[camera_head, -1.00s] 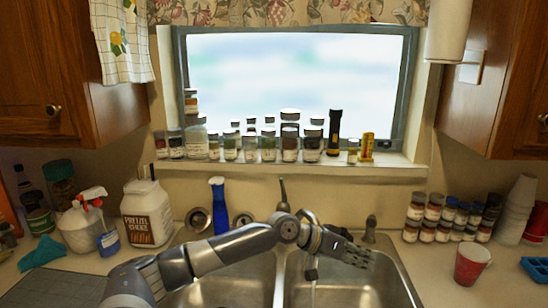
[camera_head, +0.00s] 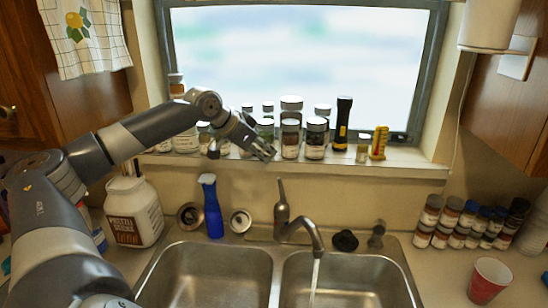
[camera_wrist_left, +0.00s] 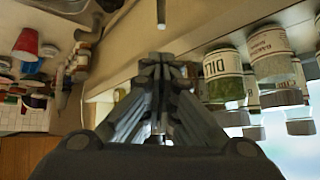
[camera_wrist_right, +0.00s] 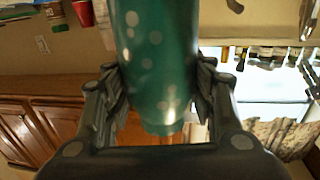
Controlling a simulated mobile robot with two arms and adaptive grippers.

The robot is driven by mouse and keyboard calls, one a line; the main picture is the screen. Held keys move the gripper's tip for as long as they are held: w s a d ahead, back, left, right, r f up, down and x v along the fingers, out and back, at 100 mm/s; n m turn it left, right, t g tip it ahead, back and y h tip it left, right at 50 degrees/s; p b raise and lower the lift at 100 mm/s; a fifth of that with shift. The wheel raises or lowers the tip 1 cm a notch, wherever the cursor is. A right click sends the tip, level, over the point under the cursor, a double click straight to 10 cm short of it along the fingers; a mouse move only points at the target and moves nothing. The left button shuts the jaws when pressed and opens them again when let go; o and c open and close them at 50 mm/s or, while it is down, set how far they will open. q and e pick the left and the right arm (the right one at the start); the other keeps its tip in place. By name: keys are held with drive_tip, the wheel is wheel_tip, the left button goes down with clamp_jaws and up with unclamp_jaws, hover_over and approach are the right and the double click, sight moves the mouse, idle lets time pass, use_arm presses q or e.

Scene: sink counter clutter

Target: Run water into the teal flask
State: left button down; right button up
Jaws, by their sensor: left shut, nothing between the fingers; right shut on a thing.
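The teal flask (camera_wrist_right: 155,45), with pale spots, is in the right wrist view. My right gripper (camera_wrist_right: 160,85) is shut around it; its far end lies beyond the picture's top edge. The flask and right gripper do not show in the head view. The faucet (camera_head: 298,224) stands behind the sink, and a thin stream of water (camera_head: 315,278) falls from its spout into the right basin (camera_head: 345,280). My left gripper (camera_head: 258,150) is shut and empty, raised above and behind the faucet, close to the sill jars; it also shows in the left wrist view (camera_wrist_left: 162,65).
Several jars (camera_head: 290,138) and a black flashlight (camera_head: 342,122) stand on the windowsill. Spice jars (camera_head: 465,222) and a red cup (camera_head: 489,280) are at right. Both basins look empty.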

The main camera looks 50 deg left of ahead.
use_arm(q)
drive_tip(key=p, duration=0.2)
hover_over(281, 189)
wheel_tip(281, 189, down, 6)
drive_tip(key=shift+s+r, duration=0.1)
drive_tip(key=shift+r, duration=0.05)
drive_tip(key=shift+x, duration=0.8)
